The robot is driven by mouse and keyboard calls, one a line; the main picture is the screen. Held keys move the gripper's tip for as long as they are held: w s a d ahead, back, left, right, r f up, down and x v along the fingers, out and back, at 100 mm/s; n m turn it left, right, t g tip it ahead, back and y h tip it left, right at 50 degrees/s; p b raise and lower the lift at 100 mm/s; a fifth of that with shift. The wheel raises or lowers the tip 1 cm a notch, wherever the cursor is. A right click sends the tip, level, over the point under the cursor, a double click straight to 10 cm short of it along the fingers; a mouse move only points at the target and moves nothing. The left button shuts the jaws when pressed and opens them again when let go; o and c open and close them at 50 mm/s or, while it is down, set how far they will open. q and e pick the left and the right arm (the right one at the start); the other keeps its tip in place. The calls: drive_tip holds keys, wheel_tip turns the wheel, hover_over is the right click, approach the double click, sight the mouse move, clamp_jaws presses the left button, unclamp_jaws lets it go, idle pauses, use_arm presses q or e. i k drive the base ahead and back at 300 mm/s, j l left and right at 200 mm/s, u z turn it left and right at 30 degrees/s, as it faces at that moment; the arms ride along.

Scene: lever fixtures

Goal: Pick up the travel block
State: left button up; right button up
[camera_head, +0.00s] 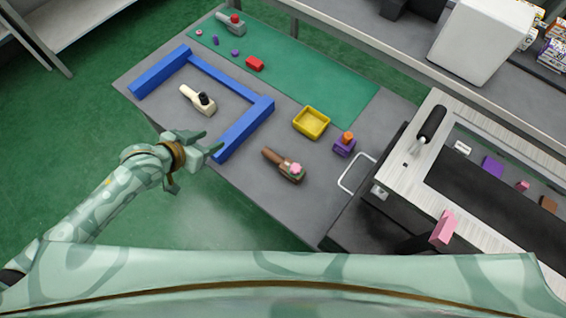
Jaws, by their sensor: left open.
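No block in view is marked as the travel block, so I cannot tell which one it is. A purple piece (492,166), a small pink piece (523,185) and a brown piece (548,204) lie at the far right. My left gripper (200,156) is open and empty at the table's near left edge, apart from all of these. My right gripper is out of view.
A blue frame (228,77) surrounds a cream lever fixture (198,99). A yellow tray (311,123), a brown lever fixture with a pink knob (285,166) and a grey fixture with a red knob (232,22) stand on the table. A black-handled lever (430,125) rises at the right.

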sight(283, 164)
drive_tip(key=k+j+z, duration=0.25)
drive_tip(key=z, duration=0.15)
drive_tip(key=k+j+z, duration=0.25)
drive_tip(key=z, duration=0.15)
drive_tip(key=k+j+z, duration=0.15)
drive_tip(key=k+z, duration=0.2)
drive_tip(key=i, duration=0.05)
